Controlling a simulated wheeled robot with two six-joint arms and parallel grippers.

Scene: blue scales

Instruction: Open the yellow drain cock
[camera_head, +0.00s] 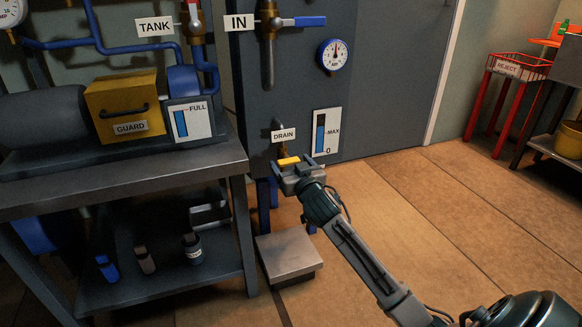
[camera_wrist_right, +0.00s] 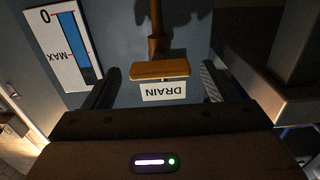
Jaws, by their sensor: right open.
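The yellow drain cock handle (camera_head: 289,161) sits low on the front of the dark blue tank cabinet, on a brass pipe below the DRAIN label (camera_head: 284,135). In the right wrist view the handle (camera_wrist_right: 160,69) lies crosswise, below the brass pipe (camera_wrist_right: 157,30) and above the upside-down DRAIN label (camera_wrist_right: 164,92). My right gripper (camera_head: 291,166) is open at the handle, with one finger to each side. In the right wrist view gaps show between the handle and both fingers (camera_wrist_right: 158,83). My left gripper is not in view.
A level gauge (camera_head: 326,132) is right of the cock. The workbench (camera_head: 120,170) with a yellow GUARD box (camera_head: 124,105) stands to the left. A low grey platform (camera_head: 288,255) is on the floor below. A blue IN valve lever (camera_head: 308,21) is higher up.

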